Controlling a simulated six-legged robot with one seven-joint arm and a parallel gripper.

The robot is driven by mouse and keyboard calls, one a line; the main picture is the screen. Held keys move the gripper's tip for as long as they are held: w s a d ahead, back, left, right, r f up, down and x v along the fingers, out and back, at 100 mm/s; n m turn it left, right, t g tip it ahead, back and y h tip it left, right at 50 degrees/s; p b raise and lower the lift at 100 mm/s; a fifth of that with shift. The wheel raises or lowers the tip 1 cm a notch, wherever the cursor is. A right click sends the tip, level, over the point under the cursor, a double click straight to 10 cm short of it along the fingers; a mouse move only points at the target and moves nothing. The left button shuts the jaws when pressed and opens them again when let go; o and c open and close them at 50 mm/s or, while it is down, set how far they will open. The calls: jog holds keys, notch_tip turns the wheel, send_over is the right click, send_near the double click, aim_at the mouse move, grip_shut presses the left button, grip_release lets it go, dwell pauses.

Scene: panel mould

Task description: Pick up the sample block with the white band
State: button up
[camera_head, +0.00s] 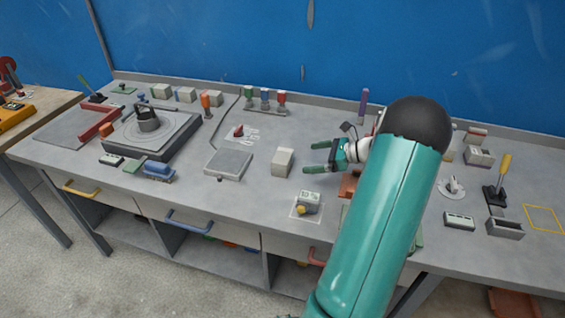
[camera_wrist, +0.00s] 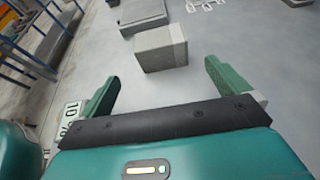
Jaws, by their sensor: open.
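A pale grey block (camera_head: 283,162) stands on the workbench left of my gripper (camera_head: 317,157) in the head view. In the wrist view the same block (camera_wrist: 160,48) lies just ahead of the fingertips, roughly midway between their lines. My gripper (camera_wrist: 161,75) is open, with nothing between its two green fingers. The block is apart from both fingers.
A grey square plate (camera_head: 229,163) lies left of the block. Coloured-top pieces (camera_head: 265,98) stand in a rack at the back.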

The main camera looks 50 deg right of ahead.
aim_at(291, 159)
jog(key=x, duration=1.1)
jog(key=shift+w+a+f, duration=0.1)
jog(key=shift+w+f, duration=0.15)
jog(key=shift+w, duration=0.1)
jog(key=c, duration=1.1)
jog(key=shift+r, duration=0.15)
